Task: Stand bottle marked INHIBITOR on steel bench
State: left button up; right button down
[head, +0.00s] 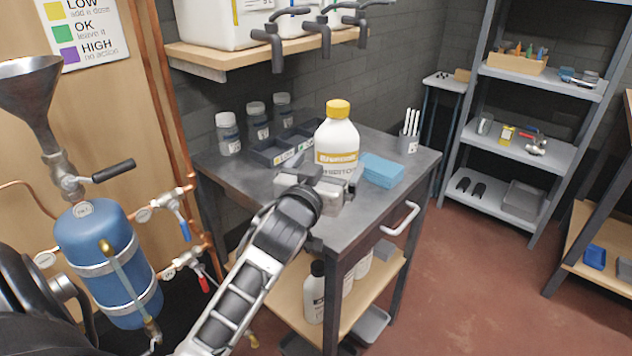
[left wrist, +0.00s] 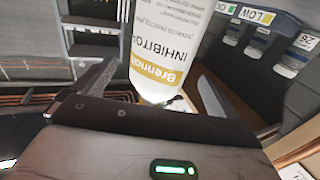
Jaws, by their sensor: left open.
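The INHIBITOR bottle (head: 337,138) is white with a yellow cap and a yellow label band. It is upright at the steel bench (head: 372,218), and the gripper hides its base in the head view. Its label also shows in the left wrist view (left wrist: 172,45), upside down, with the letters "INHIBITO". My left gripper (head: 322,184) is open and low in front of the bottle. In the left wrist view its fingers (left wrist: 155,78) lie to either side of the bottle, with visible gaps. My right gripper is not in view.
A blue block (head: 382,170) lies right of the bottle. A dark compartment tray (head: 268,152) and several small jars (head: 228,134) stand left and behind. A cup of white sticks (head: 409,143) is at the far right corner. The bench's front right top is clear.

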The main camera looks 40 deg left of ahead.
pick_arm(q)
jog(key=v, duration=0.6)
jog(key=shift+s, duration=0.25)
jog(key=shift+d, duration=0.1)
